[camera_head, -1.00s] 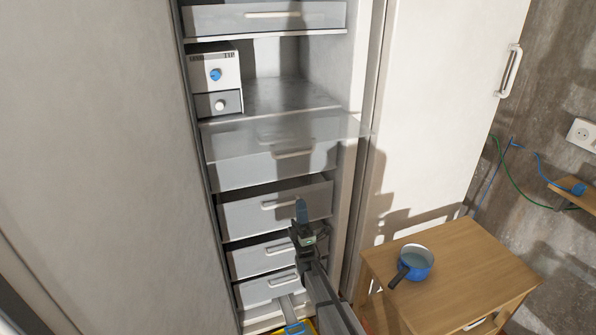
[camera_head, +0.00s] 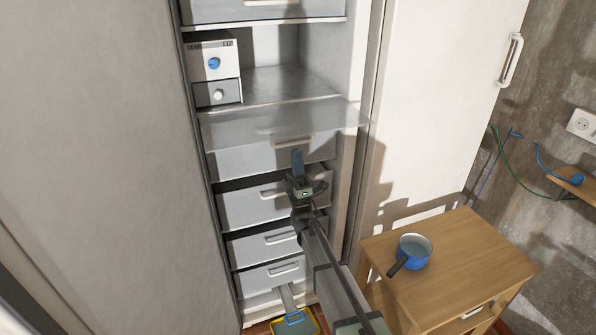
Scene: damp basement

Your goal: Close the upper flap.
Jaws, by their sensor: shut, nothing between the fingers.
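The open fridge-freezer has a translucent flap (camera_head: 340,112) that sticks out roughly level below the middle shelf, over a grey drawer front (camera_head: 240,160). I take this to be the upper flap. My gripper (camera_head: 297,158) is shut and empty, with blue fingertips pointing up. It is in front of that drawer, just below the handle in the picture. I cannot tell whether it touches the drawer.
More drawers (camera_head: 262,250) lie below. A white box with knobs (camera_head: 213,68) stands on the shelf. A wooden table (camera_head: 480,250) with a blue pot (camera_head: 415,255) is at right. A yellow-blue dustpan (camera_head: 294,322) lies on the floor. Open doors (camera_head: 435,90) flank the cabinet.

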